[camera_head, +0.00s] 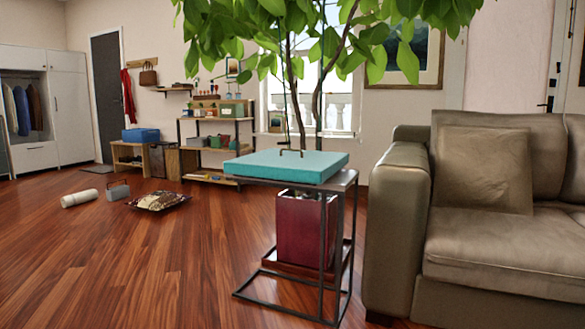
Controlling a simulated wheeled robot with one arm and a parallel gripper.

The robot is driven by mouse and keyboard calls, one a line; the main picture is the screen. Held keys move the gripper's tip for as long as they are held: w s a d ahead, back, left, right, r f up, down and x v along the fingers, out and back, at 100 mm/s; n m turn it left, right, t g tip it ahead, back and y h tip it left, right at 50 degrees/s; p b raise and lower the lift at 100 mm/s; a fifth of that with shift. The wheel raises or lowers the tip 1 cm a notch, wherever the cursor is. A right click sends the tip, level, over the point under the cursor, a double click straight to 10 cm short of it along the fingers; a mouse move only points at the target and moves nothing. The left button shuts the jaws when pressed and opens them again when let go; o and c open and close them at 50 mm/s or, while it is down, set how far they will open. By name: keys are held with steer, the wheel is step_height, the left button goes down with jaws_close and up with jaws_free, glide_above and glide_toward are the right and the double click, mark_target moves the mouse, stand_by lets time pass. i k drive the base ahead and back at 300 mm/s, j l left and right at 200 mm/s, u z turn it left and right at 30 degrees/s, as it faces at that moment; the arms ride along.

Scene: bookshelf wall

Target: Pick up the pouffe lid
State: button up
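The pouffe lid appears to be the flat teal square slab (272,167) in the middle of the view. It lies flat on top of a dark metal-framed side table (343,180). A small dark arched handle (290,151) stands up on its upper face, towards its far side. My gripper is not in view, so its place relative to the lid cannot be told.
A dark red planter (306,230) with a leafy tree stands behind the table frame. A brown sofa (404,200) is close on the right. A white roll (82,199), a grey box (118,191) and a patterned cushion (160,201) lie on the floor at left. The front-left floor is clear.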

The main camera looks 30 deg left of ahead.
mark_target(291, 166)
steer(key=u, duration=1.25)
steer(key=z, duration=2.8)
steer(key=u, duration=2.8)
